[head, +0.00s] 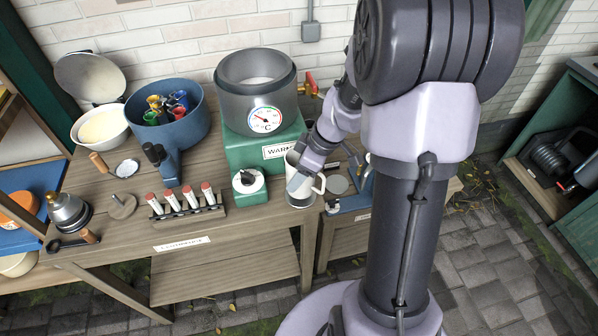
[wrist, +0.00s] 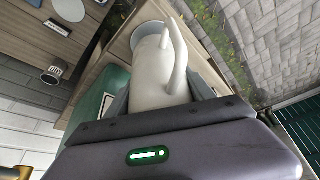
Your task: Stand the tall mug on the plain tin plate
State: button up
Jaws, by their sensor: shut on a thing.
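The tall mug (head: 293,163) is pale cream with a handle on its right side in the head view. It fills the middle of the wrist view (wrist: 158,82), handle toward the upper right. My gripper (head: 302,178) is shut on its body. A round grey plate (wrist: 148,34) shows past the mug's base in the wrist view, near the table's front edge. The mug hides part of it, and I cannot tell whether the two touch. A flat grey disc (head: 337,185) lies right of the mug in the head view; I cannot tell which is the plain tin plate.
A green box (head: 247,153) with a grey gauge pot (head: 256,88) stands behind the mug. A small dial unit (head: 248,186) is left of it, then a rack of red-topped vials (head: 189,207).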

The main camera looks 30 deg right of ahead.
jog(key=shift+f+b, duration=1.15)
jog(key=shift+b, duration=0.6)
jog(key=o, duration=1.9)
jog(key=shift+o, duration=0.2)
jog(key=shift+r, duration=0.1)
jog(key=shift+r+p, duration=1.35)
jog(key=shift+r, duration=0.85)
